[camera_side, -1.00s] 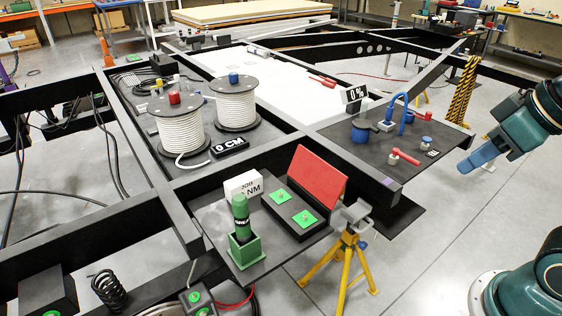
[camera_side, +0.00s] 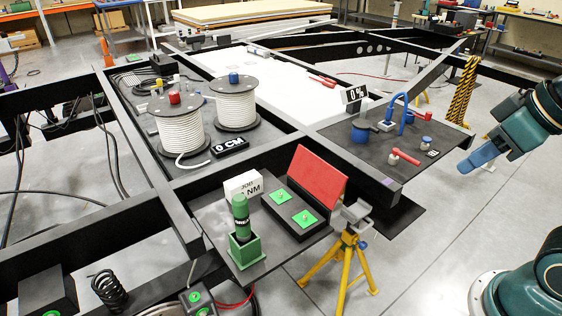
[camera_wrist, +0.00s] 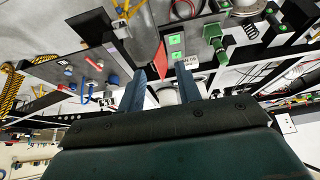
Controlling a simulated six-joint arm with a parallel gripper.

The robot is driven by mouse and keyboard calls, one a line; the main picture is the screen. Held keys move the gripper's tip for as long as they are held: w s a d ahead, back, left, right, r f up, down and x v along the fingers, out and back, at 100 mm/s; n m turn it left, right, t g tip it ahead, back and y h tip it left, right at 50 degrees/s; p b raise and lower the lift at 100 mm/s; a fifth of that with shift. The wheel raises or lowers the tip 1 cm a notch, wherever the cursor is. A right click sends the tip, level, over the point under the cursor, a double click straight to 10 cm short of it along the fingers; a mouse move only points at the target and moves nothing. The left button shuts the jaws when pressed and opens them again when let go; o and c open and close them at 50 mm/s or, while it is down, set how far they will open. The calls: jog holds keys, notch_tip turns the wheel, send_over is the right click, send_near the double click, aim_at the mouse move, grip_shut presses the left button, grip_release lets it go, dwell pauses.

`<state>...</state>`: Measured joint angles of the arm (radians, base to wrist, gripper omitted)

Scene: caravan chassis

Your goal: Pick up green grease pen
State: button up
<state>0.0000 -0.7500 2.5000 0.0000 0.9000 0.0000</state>
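The green grease pen (camera_side: 240,211) stands upright in a square green holder (camera_side: 246,251) on a dark plate at the front of the chassis. A dark band with unclear lettering goes round it. In the wrist view, the pen and holder are small at the upper right, and the pen (camera_wrist: 222,51) is hard to make out in detail. My gripper (camera_side: 468,165) is in the air at the right edge of the side view, well apart from the pen. The wrist view shows its two blue-grey fingers (camera_wrist: 162,76) spread, with nothing held between them.
Beside the pen are a white NM display (camera_side: 243,185), a black box with green buttons (camera_side: 294,214) and a raised red panel (camera_side: 312,178). A yellow tripod stand (camera_side: 348,248) rises in front. Cable spools (camera_side: 180,130) stand behind.

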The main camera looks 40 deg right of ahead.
jog(key=o, duration=0.6)
jog(key=shift+c, duration=0.2)
jog(key=w+a+f+m+y, duration=0.5)
jog(key=w+a+f, duration=0.25)
jog(key=w, duration=0.25)
jog(key=w+a+f+m+y, duration=0.4)
jog(key=w+a+f, duration=0.2)
jog(key=w+a, duration=0.35)
jog(key=w+d+f+m+t+y, duration=0.1)
jog(key=w+f+m+t, duration=0.3)
jog(key=f+m, duration=0.9)
jog(key=w+m, duration=0.3)
jog(key=m, duration=0.2)
jog(key=shift+w+t, duration=0.25)
jog(key=shift+t, duration=0.15)
